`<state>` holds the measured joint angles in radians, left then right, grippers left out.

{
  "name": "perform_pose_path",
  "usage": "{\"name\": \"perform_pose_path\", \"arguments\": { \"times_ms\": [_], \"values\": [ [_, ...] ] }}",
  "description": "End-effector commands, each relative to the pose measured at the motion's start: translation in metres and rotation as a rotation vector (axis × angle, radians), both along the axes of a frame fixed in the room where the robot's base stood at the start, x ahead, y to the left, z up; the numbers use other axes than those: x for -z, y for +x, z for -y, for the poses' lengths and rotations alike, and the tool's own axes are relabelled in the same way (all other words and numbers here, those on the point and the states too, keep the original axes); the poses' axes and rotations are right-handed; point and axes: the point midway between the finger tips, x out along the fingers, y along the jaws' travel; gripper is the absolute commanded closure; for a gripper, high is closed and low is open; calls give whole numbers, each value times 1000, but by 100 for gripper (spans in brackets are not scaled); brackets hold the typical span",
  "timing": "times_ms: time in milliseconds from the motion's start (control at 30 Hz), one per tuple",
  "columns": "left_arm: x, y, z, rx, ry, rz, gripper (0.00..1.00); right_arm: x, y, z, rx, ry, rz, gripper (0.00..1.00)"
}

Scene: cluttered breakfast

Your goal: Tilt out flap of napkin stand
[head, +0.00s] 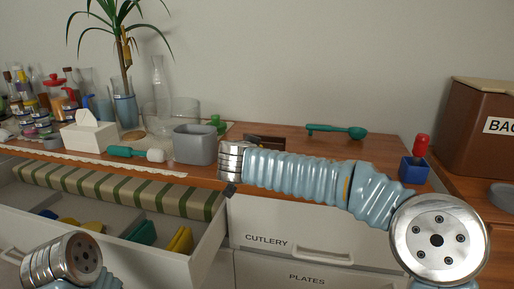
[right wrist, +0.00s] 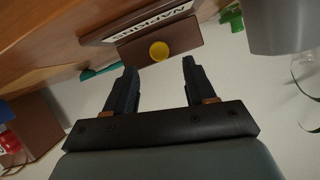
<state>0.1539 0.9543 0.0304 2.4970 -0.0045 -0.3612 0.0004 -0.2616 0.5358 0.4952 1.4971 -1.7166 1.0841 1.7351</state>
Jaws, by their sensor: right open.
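The napkin stand (head: 265,138) is a dark brown box on the wooden counter, partly hidden behind my right arm in the head view. In the right wrist view its brown flap (right wrist: 190,37) carries a round yellow knob (right wrist: 160,51), with a white label (right wrist: 140,22) beside it, seen upside down. The flap looks closed, but I cannot be sure. My right gripper (right wrist: 158,75) is open and empty, its two fingers pointing toward the knob and apart from it. In the head view only a dark bit of this gripper (head: 229,189) shows. My left gripper is out of view.
A grey bin (head: 195,146) stands close to the left of the stand. A white tissue box (head: 88,136), a plant (head: 124,105) and jars are farther left. An open drawer (head: 207,235) juts out below.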

Motion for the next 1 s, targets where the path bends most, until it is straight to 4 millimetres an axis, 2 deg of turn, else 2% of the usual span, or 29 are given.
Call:
{"name": "perform_pose_path", "arguments": {
  "times_ms": [100,300,667,1000],
  "values": [
    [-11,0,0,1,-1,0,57,7,22,5,0,0,-3,45],
    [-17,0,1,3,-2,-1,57,17,44,10,-1,-1,-1,45],
    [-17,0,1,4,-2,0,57,21,49,12,-1,-1,-1,45],
    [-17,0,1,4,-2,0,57,21,49,12,-1,-1,-1,97]
  ]
}}
